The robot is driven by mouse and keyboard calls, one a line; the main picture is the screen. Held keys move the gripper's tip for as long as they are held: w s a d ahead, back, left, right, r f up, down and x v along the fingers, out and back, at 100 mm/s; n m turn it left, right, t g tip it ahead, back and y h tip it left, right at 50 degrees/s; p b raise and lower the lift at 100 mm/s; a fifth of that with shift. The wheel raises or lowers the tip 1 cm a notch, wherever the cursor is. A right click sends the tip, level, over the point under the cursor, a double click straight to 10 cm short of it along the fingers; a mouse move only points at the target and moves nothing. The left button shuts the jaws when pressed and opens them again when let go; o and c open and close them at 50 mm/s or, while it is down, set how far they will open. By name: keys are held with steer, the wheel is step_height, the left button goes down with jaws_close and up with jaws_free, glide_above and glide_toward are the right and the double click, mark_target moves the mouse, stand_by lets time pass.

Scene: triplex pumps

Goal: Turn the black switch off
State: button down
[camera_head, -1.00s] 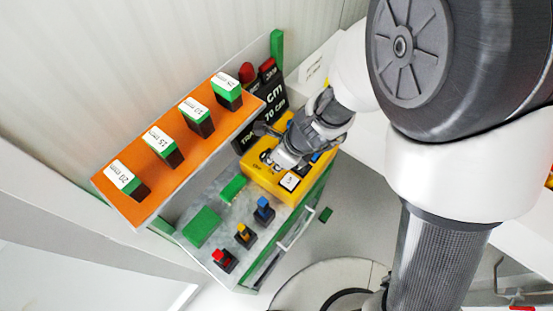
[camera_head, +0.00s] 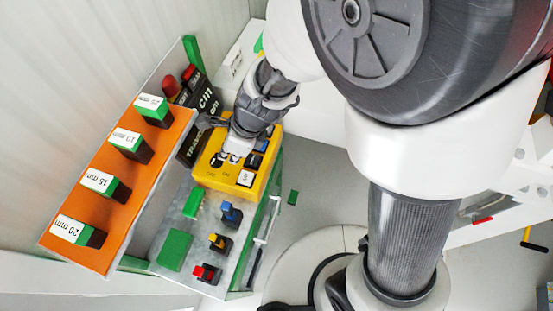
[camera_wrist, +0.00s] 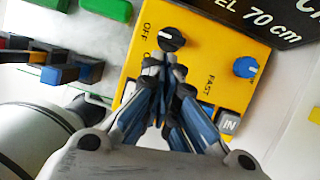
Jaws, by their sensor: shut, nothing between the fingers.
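The black switch (camera_wrist: 171,38) is a round knob with a white pointer line on a yellow control box (camera_head: 209,175). In the wrist view, OFF and a partly hidden second label stand to the left of the knob. My gripper (camera_wrist: 166,68) is shut with nothing between its fingers. Its tips are just below the knob in the wrist view, and I cannot tell if they touch it. In the head view my gripper (camera_head: 236,155) is over the box, next to the black switch (camera_head: 216,161).
A blue knob (camera_wrist: 246,67) and a white IN button (camera_wrist: 229,122) share the box. A black TRAVEL sign (camera_head: 205,100) stands behind it. Red, yellow and blue switches (camera_head: 220,242) stand in front. An orange shelf (camera_head: 110,215) with labelled blocks is at left.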

steer(key=s+d, duration=0.2)
steer(key=d, duration=1)
steer(key=s+d+r+n+t+h, duration=0.2)
steer(key=s+d+r+n, duration=0.2)
steer(key=r+n, duration=0.5)
steer(key=s+d+r+n+t+h, duration=0.1)
steer(key=s+d+r+n, duration=0.3)
steer(key=d+r+n, duration=0.5)
steer(key=shift+s+r+n+t+h+b, duration=0.15)
steer(key=shift+n+t+h+b, duration=0.25)
steer(key=shift+n+h, duration=0.55)
steer(key=shift+n+y, duration=0.25)
